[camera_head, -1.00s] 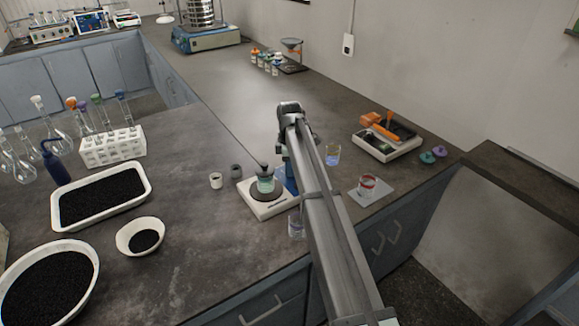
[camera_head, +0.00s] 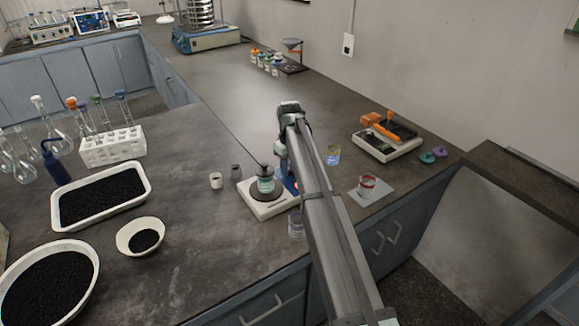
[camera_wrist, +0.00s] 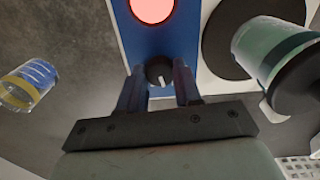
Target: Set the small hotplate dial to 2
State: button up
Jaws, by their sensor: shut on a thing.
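The small hotplate (camera_wrist: 178,38) is a blue box with a round plate glowing red in the wrist view. In the head view the hotplate (camera_head: 291,184) is mostly hidden behind my arm. Its dial (camera_wrist: 157,71) is a small dark knob with a white mark, which points down and slightly right in the wrist view. My gripper (camera_wrist: 159,82) is shut on the dial, with one finger on each side of it. No scale numbers can be read around the dial.
A white hotplate (camera_head: 279,207) with a lidded vessel of green liquid (camera_head: 265,181) stands close beside the small one. A beaker with a yellow band (camera_head: 333,155) and a red-marked beaker (camera_head: 367,185) stand to the right. Two small cups are left.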

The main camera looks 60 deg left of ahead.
aim_at(290, 169)
jog(key=m, duration=0.7)
dwell(0.6)
jog(key=o, duration=1)
jog(key=shift+o, duration=0.2)
notch_tip(290, 169, up, 14)
jog(key=shift+w+f, duration=0.1)
dwell(0.5)
